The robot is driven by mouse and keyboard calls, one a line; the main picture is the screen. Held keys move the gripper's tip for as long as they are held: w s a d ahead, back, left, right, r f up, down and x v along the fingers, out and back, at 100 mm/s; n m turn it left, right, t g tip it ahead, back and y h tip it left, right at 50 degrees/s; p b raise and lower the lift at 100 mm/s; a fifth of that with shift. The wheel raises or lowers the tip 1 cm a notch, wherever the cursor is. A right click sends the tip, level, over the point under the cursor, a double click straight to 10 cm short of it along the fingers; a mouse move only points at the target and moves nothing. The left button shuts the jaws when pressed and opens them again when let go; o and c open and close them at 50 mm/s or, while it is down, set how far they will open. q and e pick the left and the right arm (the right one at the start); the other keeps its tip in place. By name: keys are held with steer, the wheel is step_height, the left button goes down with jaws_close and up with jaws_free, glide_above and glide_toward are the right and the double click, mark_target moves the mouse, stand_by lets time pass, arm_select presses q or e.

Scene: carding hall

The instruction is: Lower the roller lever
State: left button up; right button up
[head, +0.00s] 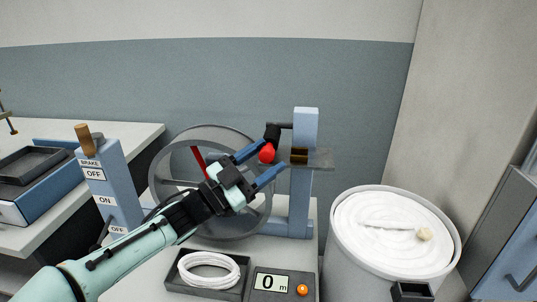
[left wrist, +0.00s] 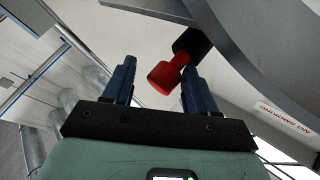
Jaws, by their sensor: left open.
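The roller lever is a short black arm (head: 272,133) with a red knob (head: 267,153), on a pale blue post (head: 305,180) beside the large grey wheel. It hangs downward in the head view. My left gripper (head: 270,158) is open, its blue fingers reaching to the knob. In the left wrist view the red knob (left wrist: 163,78) lies between the fingertips of my left gripper (left wrist: 158,70), closer to the right finger. No grip on it shows. My right gripper is not seen.
A blue brake box (head: 108,190) with a wooden handle stands left of the wheel (head: 160,170). In front are a tray (head: 205,291) with a white coil and a counter (head: 268,297) reading 0 m. A white can (head: 340,245) stands at right.

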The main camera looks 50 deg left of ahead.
arm_select(q)
steer(key=p+v, duration=0.1)
steer(key=v, duration=1.1)
steer(key=shift+s+r, duration=0.2)
steer(key=shift+s, duration=0.05)
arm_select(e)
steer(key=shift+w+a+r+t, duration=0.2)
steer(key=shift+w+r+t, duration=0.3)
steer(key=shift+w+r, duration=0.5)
